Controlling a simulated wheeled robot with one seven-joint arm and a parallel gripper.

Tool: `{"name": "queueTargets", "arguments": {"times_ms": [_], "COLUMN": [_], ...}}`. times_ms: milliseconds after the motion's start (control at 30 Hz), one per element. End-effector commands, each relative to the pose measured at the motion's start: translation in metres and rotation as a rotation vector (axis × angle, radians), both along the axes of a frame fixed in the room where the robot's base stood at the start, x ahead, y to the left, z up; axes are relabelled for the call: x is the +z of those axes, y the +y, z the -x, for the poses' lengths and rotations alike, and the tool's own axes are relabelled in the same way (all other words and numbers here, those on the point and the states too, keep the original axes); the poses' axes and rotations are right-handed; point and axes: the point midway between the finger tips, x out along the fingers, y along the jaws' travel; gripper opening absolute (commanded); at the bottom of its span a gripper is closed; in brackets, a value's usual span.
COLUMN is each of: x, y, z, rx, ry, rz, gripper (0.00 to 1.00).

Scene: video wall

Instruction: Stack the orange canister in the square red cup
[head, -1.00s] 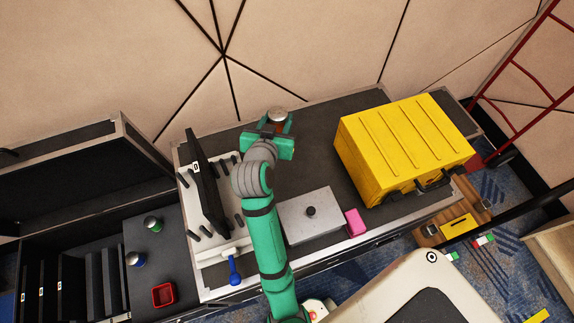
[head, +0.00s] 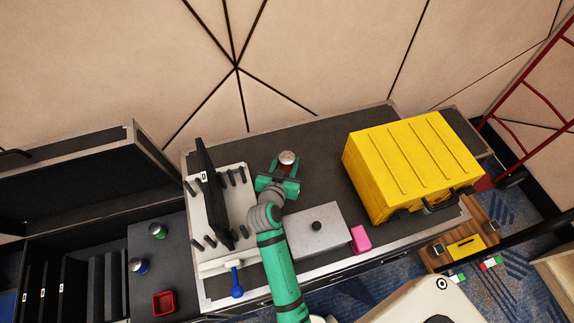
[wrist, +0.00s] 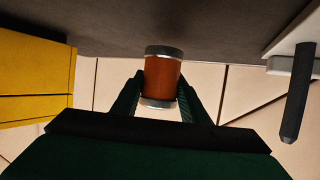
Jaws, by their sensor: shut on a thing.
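The orange canister (wrist: 163,77) has silver metal ends and sits between the two fingers of my gripper (wrist: 160,100) in the wrist view. In the head view my green gripper (head: 283,174) is shut on the canister, whose silver lid (head: 287,157) faces up, over the back part of the dark table top. I cannot tell how far above the table it is. The square red cup (head: 163,303) is empty and stands at the front left on the lower dark surface, well away from my gripper.
A white rack (head: 240,200) with pegs and a black panel stands left of my arm. A grey box (head: 316,232), a pink block (head: 360,239) and a large yellow case (head: 405,165) are to the right. Green (head: 157,230) and blue (head: 139,265) cans stand behind the red cup.

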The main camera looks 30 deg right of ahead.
Motion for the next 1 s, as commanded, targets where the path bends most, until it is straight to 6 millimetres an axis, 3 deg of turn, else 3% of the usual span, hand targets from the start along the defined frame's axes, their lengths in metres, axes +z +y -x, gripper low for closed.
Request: {"name": "queueTargets", "arguments": {"times_ms": [167, 600, 633, 700, 1000], "x": [-0.02, -0.025, -0.025, -0.025, -0.024], "y": [0.0, 0.001, 0.001, 0.001, 0.001], "z": [0.0, 0.0, 0.0, 0.0, 0.0], "rx": [0.0, 0.002, 0.002, 0.001, 0.001], "ry": [0.001, -0.001, -0.001, 0.0, 0.0], "rz": [0.0, -0.001, -0.001, 0.0, 0.0], "gripper": [0.1, 0.1, 0.44, 0.59, 0.59]}}
